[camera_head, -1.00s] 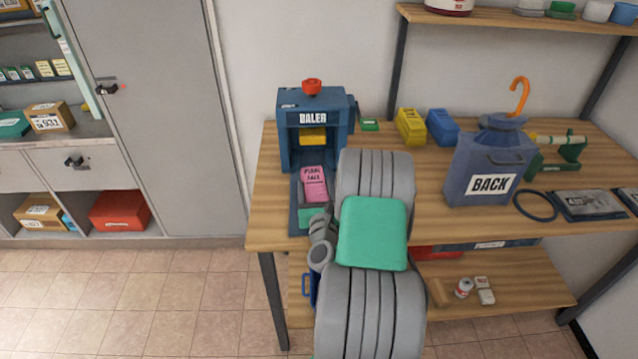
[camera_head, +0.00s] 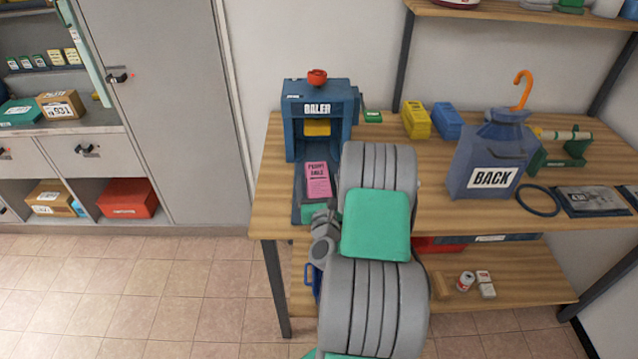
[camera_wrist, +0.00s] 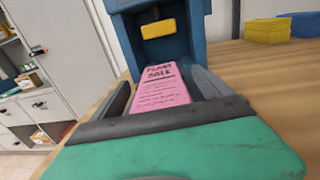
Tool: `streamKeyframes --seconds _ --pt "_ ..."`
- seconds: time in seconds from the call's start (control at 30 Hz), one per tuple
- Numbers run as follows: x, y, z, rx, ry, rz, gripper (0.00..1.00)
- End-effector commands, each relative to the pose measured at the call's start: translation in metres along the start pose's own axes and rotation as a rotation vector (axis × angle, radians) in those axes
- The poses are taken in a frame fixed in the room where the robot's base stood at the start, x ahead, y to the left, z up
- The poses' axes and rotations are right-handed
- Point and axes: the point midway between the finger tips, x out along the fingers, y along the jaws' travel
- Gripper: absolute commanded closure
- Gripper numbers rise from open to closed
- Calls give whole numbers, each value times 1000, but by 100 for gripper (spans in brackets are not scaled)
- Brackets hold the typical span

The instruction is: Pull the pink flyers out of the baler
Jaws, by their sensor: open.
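The blue baler (camera_head: 317,108) stands on the wooden table, with a red knob on top and a yellow block (camera_head: 317,127) inside its opening. The pink flyers (camera_head: 317,180) lie as a flat printed stack at the baler's front opening. They also show in the wrist view (camera_wrist: 162,85). My gripper (camera_wrist: 160,76) is open, with one grey finger on each side of the flyers. I cannot tell whether either finger touches them. In the head view my arm partly hides the gripper and the area to the right of the flyers.
The wooden table (camera_head: 410,195) also holds yellow (camera_head: 416,120) and blue (camera_head: 446,124) boxes, a small green box (camera_head: 372,116), and a blue BACK container (camera_head: 490,160) with an orange hook. A lower shelf (camera_head: 530,285) holds small items. The tiled floor left of the table is clear.

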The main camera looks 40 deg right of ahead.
Motion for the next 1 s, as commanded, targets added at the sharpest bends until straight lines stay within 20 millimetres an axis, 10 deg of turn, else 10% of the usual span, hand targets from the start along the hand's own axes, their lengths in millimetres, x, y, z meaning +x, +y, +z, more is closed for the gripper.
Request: streamKeyframes --seconds 1.0 --pt "-78 0 0 0 0 1 11"
